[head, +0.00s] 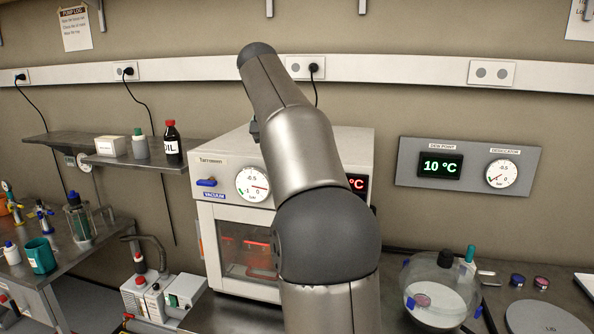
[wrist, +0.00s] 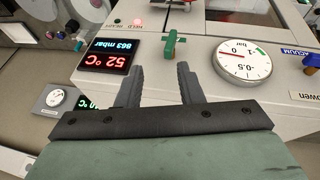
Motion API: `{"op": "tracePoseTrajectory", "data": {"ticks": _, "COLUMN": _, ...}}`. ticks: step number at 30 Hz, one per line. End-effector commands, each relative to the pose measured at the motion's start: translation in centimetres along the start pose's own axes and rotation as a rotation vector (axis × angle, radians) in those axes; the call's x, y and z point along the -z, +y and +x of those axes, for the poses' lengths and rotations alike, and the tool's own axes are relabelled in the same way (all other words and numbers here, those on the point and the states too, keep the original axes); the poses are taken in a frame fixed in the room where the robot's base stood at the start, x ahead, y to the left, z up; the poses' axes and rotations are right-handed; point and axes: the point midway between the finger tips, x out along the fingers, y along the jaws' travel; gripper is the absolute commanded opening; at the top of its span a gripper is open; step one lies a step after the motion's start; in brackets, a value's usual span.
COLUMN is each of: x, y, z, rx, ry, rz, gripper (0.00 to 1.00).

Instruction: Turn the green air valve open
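The green air valve (wrist: 172,44) is a small green handle on the white front panel of the oven. In the wrist view it stands between the display and the gauge, its long part running roughly up and down the picture. My gripper (wrist: 159,76) is open and empty, with its two dark fingers apart. The fingertips point at the panel just below the valve in the wrist view, and the handle is not between them. In the head view my arm hides both the valve and my gripper.
The vacuum gauge (wrist: 244,60) and red-and-blue display (wrist: 106,57) flank the valve. The blue vacuum valve (head: 206,182) is on the oven's (head: 212,222) left side. A glass desiccator (head: 440,290) stands on the bench to the right. A shelf with bottles (head: 172,143) is left.

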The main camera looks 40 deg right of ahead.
Motion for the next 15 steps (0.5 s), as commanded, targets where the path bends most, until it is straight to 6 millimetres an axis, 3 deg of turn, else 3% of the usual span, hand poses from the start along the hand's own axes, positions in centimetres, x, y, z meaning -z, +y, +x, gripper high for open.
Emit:
{"op": "tracePoseTrajectory", "data": {"ticks": 1, "x": 0.6, "y": 1.5, "z": -2.4, "rx": 0.066, "ry": 0.003, "rz": 0.049, "gripper": 0.34}}
{"op": "tracePoseTrajectory", "data": {"ticks": 3, "x": 0.7, "y": 2.4, "z": -4.4, "rx": 0.144, "ry": 0.007, "rz": 0.091, "gripper": 0.34}}
{"op": "tracePoseTrajectory", "data": {"ticks": 7, "x": 0.8, "y": 3.1, "z": -6.6, "rx": 0.229, "ry": 0.011, "rz": 0.130, "gripper": 0.34}}
{"op": "tracePoseTrajectory", "data": {"ticks": 11, "x": 0.7, "y": 3.0, "z": -6.5, "rx": 0.251, "ry": 0.011, "rz": 0.139, "gripper": 0.34}}
{"op": "tracePoseTrajectory", "data": {"ticks": 15, "x": 0.7, "y": 2.5, "z": -4.4, "rx": 0.249, "ry": 0.009, "rz": 0.138, "gripper": 0.34}}
